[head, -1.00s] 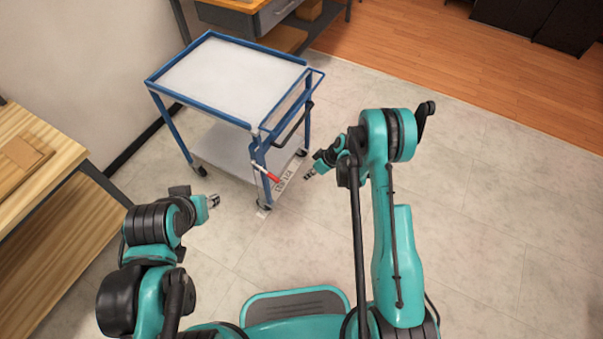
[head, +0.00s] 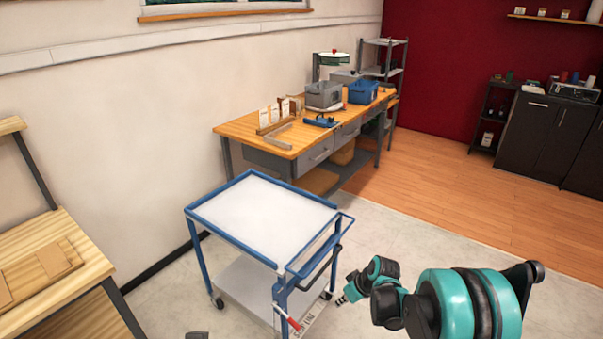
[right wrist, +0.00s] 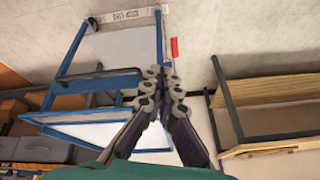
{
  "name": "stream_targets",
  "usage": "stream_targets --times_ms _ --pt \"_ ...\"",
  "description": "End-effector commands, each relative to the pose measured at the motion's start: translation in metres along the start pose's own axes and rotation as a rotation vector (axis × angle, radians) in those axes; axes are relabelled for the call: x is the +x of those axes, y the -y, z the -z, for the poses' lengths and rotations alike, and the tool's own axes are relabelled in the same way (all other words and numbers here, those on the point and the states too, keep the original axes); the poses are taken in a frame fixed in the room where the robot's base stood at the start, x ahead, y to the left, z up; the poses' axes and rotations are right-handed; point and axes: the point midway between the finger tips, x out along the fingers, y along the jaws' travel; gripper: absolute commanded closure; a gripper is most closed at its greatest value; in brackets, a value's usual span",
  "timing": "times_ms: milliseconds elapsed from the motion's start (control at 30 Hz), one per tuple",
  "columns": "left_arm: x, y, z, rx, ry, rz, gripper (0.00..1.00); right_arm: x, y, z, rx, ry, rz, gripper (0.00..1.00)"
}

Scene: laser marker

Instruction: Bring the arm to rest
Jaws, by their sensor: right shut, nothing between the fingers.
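My right gripper (head: 345,297) is beside the right side of the blue-and-white cart, above the floor. In the right wrist view its fingers (right wrist: 160,73) meet at the tips with nothing between them. My right arm is bent, with its large teal joint in the lower right of the head view. My left gripper is out of the head view; only a small dark piece shows at the bottom edge.
A blue cart (head: 265,215) with an empty white top stands close to the right gripper. A red object (head: 295,323) shows at its near leg. A wooden workbench (head: 255,127) with bins stands behind, a wooden table (head: 45,290) at left. Floor to the right is clear.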

Motion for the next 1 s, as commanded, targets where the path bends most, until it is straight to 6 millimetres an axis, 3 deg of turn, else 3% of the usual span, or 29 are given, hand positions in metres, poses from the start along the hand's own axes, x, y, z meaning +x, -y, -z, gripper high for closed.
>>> stream_targets --times_ms 33,200,500,700,1000 --pt "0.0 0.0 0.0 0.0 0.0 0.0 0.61 -0.026 0.007 0.002 0.027 -0.003 -0.025 1.0" --pt "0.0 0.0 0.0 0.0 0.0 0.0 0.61 -0.098 0.027 -0.003 0.127 -0.021 -0.113 1.0" --pt "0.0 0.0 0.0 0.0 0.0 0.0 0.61 -0.195 0.072 -0.045 0.291 -0.085 -0.256 1.0" --pt "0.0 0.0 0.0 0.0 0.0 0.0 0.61 -0.234 0.1 -0.088 0.389 -0.148 -0.34 1.0" --pt "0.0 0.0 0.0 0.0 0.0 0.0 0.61 -0.252 0.119 -0.132 0.475 -0.218 -0.407 1.0"
